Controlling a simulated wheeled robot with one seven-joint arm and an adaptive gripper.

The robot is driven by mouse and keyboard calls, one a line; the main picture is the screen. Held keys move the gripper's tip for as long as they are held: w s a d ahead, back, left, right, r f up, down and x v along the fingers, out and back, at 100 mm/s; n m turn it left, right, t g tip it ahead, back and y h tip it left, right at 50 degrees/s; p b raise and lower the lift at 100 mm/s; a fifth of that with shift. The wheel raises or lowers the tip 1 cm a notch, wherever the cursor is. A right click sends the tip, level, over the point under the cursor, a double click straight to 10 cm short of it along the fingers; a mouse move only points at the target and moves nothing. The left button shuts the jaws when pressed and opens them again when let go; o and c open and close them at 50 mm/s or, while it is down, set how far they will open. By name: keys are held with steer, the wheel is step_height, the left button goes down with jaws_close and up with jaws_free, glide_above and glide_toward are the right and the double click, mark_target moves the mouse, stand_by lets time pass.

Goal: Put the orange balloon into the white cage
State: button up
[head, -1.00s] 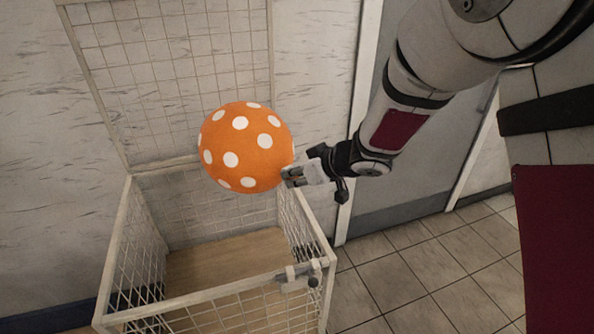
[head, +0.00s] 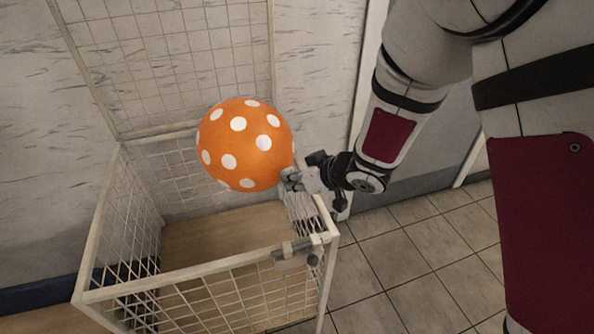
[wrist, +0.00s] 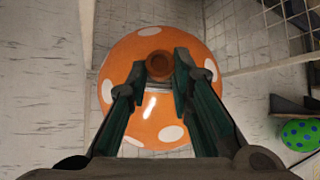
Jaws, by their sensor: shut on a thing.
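The orange balloon (head: 243,150) with white dots is held by my gripper (head: 289,177) at its right side in the head view. In the wrist view the balloon (wrist: 155,118) fills the middle, and the two fingers of my gripper (wrist: 160,72) close on its round knob. The white wire cage (head: 205,284) stands below, with its mesh lid (head: 180,60) raised against the wall. In the head view the balloon appears over the cage's open top, near the back. Its exact height above the rim is hard to tell.
The cage's front latch (head: 300,250) sits at its right front corner. The cage's wooden floor (head: 215,238) looks empty where visible. A green balloon with blue dots (wrist: 300,134) lies at the right edge of the wrist view. Tiled floor (head: 400,270) is open to the right.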

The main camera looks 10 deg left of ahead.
steer(key=shift+f, duration=0.15)
steer(key=o, duration=0.8)
steer(key=shift+o, duration=0.2)
steer(key=s+d+r+p, duration=0.5)
steer(key=s+r+p, duration=0.1)
steer(key=s, duration=0.2)
steer(key=shift+s, duration=0.3)
